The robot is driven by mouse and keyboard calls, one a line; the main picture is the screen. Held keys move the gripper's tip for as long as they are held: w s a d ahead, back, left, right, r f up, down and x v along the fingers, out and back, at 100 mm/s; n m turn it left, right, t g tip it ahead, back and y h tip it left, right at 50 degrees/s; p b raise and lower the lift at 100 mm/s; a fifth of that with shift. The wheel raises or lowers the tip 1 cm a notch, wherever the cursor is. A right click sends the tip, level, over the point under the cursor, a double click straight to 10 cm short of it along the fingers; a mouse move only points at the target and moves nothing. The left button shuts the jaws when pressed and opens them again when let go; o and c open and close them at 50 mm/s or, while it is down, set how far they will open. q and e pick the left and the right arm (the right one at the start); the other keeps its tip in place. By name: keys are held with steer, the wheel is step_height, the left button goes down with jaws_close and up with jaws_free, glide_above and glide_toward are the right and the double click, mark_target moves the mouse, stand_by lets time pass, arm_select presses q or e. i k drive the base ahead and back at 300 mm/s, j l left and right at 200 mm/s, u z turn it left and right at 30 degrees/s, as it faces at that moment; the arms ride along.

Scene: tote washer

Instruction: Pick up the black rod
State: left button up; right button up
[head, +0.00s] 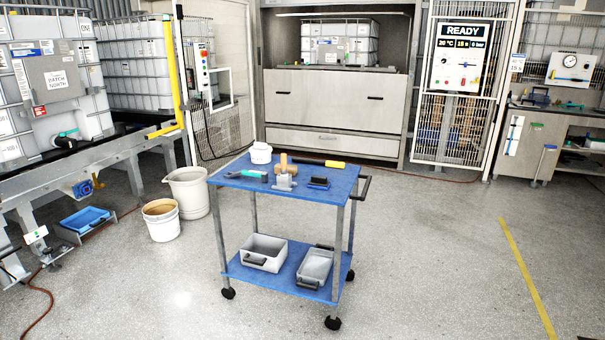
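A thin black rod-shaped piece (308,161) with a yellow end (335,164) lies at the back right of the blue cart top (328,190). It is the item that best fits the black rod, though it is small here. Its left end is close to a tan wooden item (283,163), and I cannot tell if they touch. Neither of my grippers shows in the head view.
The cart top also holds a white tub (261,153), a teal-and-black tool (246,174), a grey metal piece (285,180) and a dark blue block (318,183). A black handle (365,187) juts out right. Buckets (161,220) stand left; the front and right floor is clear.

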mark_target(342, 165)
steer(key=i+z, duration=0.1)
steer(key=i, duration=0.5)
steer(key=i+j, duration=0.15)
steer(key=i, duration=0.45)
steer(key=i+l+u, duration=0.15)
steer(key=u, duration=0.35)
steer(key=i+l+u, duration=0.15)
steer(key=u, duration=0.3)
steer(key=l, duration=0.1)
